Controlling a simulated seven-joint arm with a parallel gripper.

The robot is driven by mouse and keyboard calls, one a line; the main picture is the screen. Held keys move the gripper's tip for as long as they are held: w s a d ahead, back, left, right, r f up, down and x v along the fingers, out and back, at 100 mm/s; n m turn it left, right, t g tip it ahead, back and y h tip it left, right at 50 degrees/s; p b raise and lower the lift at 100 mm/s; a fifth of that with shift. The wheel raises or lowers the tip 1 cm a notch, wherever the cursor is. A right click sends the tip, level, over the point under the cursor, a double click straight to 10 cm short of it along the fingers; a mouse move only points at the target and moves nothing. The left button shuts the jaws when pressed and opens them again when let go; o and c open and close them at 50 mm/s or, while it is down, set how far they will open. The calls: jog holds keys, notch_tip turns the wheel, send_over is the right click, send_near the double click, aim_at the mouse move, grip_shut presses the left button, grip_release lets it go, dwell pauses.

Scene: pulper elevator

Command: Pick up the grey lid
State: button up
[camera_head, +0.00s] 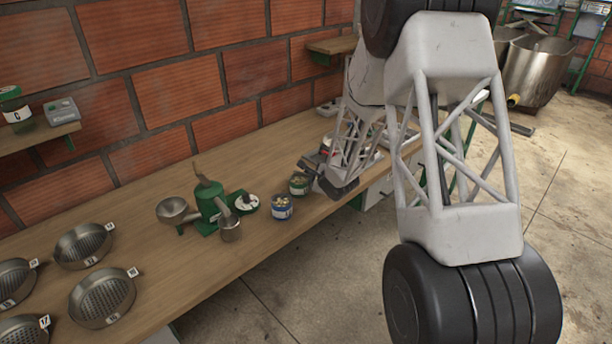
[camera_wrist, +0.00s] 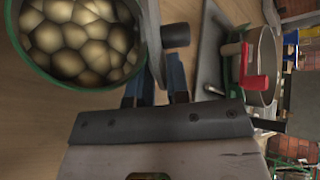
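A thin grey disc with a dark round knob (camera_wrist: 176,35), seemingly the grey lid (camera_wrist: 154,45), shows nearly edge-on in the wrist view, just right of a green-rimmed jar (camera_wrist: 28,62) of pale beans. My gripper (camera_wrist: 155,85) has its two blue fingers a little apart, with the lower edge of the disc near the gap between them. I cannot tell whether they touch it. In the head view my gripper (camera_head: 317,170) is low over the bench beside the green jar (camera_head: 299,187). I cannot make out the lid there.
A blue jar (camera_head: 281,209) stands in front of the green one on the wooden bench (camera_head: 200,275). A green pulper (camera_head: 210,200) and several round sieves (camera_head: 100,297) are to the left. A grey plate and red handle (camera_wrist: 254,82) are right of the fingers.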

grip_shut()
jog(key=shift+r, duration=0.15)
jog(key=shift+r, duration=4.85)
jog(key=shift+d, duration=0.15)
